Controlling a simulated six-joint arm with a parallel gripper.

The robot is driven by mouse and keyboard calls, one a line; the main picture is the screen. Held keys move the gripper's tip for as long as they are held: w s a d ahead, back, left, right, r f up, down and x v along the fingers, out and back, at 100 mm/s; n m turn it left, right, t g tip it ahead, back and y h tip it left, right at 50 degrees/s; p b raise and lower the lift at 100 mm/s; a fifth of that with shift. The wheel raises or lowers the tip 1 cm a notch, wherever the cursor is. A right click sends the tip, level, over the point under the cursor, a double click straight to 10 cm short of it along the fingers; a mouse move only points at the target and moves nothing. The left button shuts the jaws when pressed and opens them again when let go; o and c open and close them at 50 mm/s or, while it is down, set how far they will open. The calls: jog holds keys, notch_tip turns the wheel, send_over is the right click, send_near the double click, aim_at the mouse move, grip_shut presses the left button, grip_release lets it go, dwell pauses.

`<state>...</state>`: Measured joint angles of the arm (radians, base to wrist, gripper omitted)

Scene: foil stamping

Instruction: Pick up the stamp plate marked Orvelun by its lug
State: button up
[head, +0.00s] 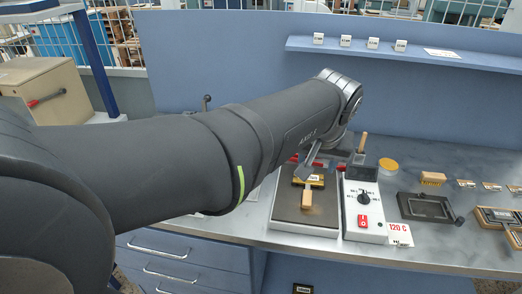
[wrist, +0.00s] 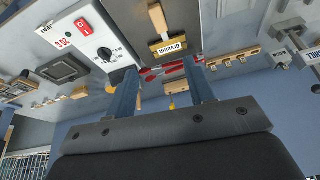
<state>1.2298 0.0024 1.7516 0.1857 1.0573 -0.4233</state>
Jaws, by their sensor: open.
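The stamp plate (wrist: 168,48) is a brass-coloured block with a wooden lug (wrist: 158,18). Its label is upside down in the wrist view and seems to read Orvelun. In the head view the plate (head: 314,181) and its lug (head: 307,198) lie on the dark top of a heating plate (head: 290,210), lug toward the front edge. The head view label is too small to read. My gripper (wrist: 161,65) is open and empty. Its fingers are apart from the plate, on the side away from the lug. In the head view my gripper (head: 308,168) is partly hidden by my arm.
A white control box (head: 366,205) with a dial and red switch stands right of the heating plate. Beyond it are a dark frame (head: 427,207), a brush (head: 433,178) and a yellow round tin (head: 388,164). Red parts stand behind. A blue shelf (head: 400,51) holds small labels.

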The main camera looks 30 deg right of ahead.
jog(key=n, duration=0.1)
send_over(308, 194)
jog(key=s+a, duration=0.2)
jog(key=f, duration=1.1)
jog(key=shift+w+d+f, duration=0.15)
jog(key=shift+d+f, duration=0.1)
jog(key=shift+x, duration=2.6)
jog(key=shift+w+a, duration=0.1)
grip_shut()
